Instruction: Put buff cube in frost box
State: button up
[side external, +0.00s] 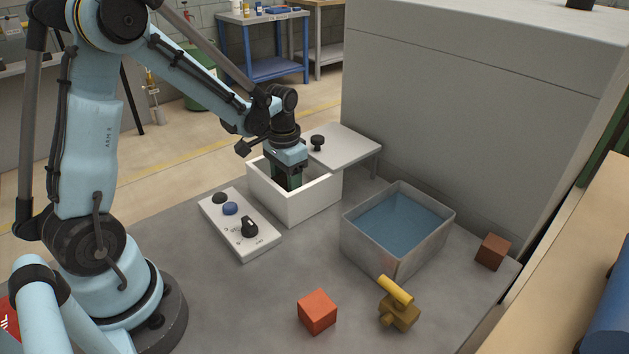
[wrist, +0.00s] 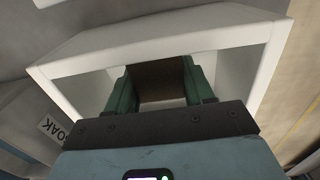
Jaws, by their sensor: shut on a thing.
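The white open-topped box (side external: 312,205), which I take as the frost box, stands behind the control panel. My gripper (side external: 288,184) points down into it, with its green fingers below the rim. In the wrist view my gripper (wrist: 160,92) is shut on a shaded brownish block (wrist: 160,78), which I take as the buff cube; its true colour is hard to tell in the shade. The white walls of the box (wrist: 150,42) surround the fingers there. The cube is hidden in the side view, and I cannot tell whether it touches the box floor.
A metal tank (side external: 400,257) of blue liquid stands to the right. A red-orange cube (side external: 317,312), a yellow valve (side external: 398,308), a brown cube (side external: 493,251) and a control panel (side external: 240,228) are around.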

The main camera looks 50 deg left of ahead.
jog(key=shift+f, duration=0.15)
jog(key=o, duration=1.1)
jog(key=shift+o, duration=0.2)
